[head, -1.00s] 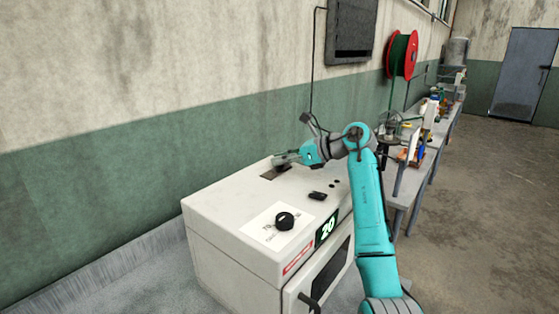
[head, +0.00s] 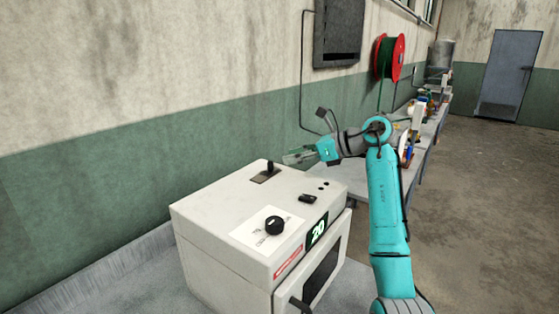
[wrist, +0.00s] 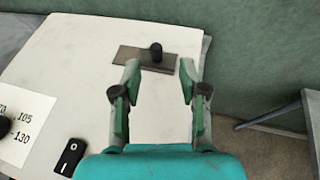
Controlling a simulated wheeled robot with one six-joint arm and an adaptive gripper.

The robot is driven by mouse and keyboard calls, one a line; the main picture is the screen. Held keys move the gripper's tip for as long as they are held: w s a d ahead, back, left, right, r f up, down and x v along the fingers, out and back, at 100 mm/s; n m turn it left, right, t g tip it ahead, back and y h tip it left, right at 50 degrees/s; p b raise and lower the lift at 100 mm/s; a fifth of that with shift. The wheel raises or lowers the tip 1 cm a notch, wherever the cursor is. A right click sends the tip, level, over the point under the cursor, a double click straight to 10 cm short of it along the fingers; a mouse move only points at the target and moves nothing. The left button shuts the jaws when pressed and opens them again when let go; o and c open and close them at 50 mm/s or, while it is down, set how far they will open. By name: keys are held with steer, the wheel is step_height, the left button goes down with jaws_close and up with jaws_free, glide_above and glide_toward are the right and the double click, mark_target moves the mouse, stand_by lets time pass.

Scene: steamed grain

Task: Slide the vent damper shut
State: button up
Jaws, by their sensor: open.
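The vent damper is a dark upright knob (head: 270,168) on a flat dark slotted plate (head: 262,178) on top of the white oven, near its back edge. In the wrist view the knob (wrist: 156,52) stands toward the right end of the plate (wrist: 128,56). My gripper (head: 286,158) is open and empty. It is to the right of the knob in the head view, apart from it.
The white oven (head: 210,215) carries a round black dial (head: 274,225), a small black switch (head: 308,198) and a display reading 20 (head: 317,231). The green wall stands close behind. A bench (head: 400,180) with several items and a red reel (head: 389,57) are beyond my arm.

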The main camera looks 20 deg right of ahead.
steer(key=shift+v, duration=2.35)
